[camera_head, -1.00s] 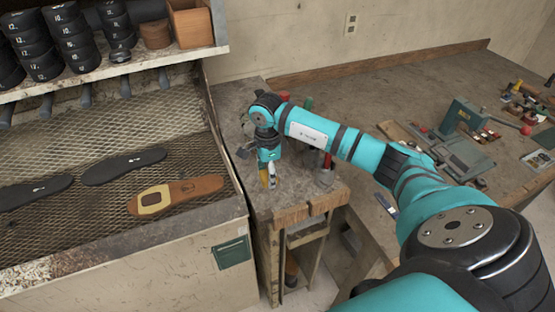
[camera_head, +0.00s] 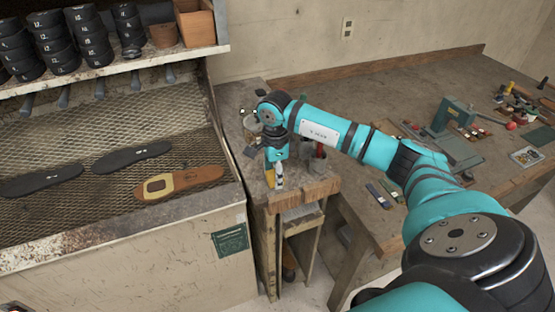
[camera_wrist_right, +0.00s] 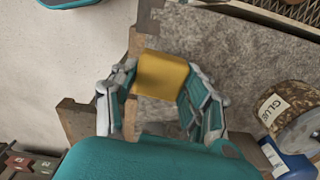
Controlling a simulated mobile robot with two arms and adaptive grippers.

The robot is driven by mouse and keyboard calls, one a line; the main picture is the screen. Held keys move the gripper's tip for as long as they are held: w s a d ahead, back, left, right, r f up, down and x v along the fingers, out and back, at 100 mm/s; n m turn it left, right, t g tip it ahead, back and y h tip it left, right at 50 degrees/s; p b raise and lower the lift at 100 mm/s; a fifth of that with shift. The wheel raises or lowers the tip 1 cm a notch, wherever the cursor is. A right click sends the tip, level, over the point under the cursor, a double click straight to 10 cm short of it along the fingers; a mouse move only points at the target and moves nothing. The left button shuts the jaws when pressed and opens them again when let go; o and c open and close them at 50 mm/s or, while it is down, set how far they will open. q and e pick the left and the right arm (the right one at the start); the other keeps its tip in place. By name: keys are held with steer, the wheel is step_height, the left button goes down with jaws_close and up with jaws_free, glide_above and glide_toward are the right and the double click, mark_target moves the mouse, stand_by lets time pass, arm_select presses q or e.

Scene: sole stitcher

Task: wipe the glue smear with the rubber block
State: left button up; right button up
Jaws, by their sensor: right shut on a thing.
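My right gripper (camera_head: 275,182) points down over the small stone-topped bench (camera_head: 232,100), close to its worn wooden front edge. In the right wrist view, the right gripper (camera_wrist_right: 157,92) is shut on a yellow block (camera_wrist_right: 161,72), with a finger on either side of it. The block also shows as a small yellow patch in the head view (camera_head: 270,181). I cannot tell whether its underside touches the bench top. I cannot make out a glue smear; the block, gripper or arm may hide it. My left gripper is not in view.
A jar labelled glue (camera_wrist_right: 290,112) and a blue item (camera_wrist_right: 288,162) stand beside the right gripper. A mesh-floored tray at left holds two black soles and a tan sole (camera_head: 180,183). A long workbench (camera_head: 395,90) with tools lies at right.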

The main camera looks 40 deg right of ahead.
steer(key=shift+w+r+p, duration=0.25)
steer(key=shift+r+p, duration=0.15)
steer(key=shift+r, duration=0.65)
step_height(320, 180, up, 2)
steer(key=shift+s+r+p, duration=0.15)
steer(key=shift+r+p, duration=0.05)
steer(key=shift+p, duration=0.6)
steer(key=shift+r, duration=0.35)
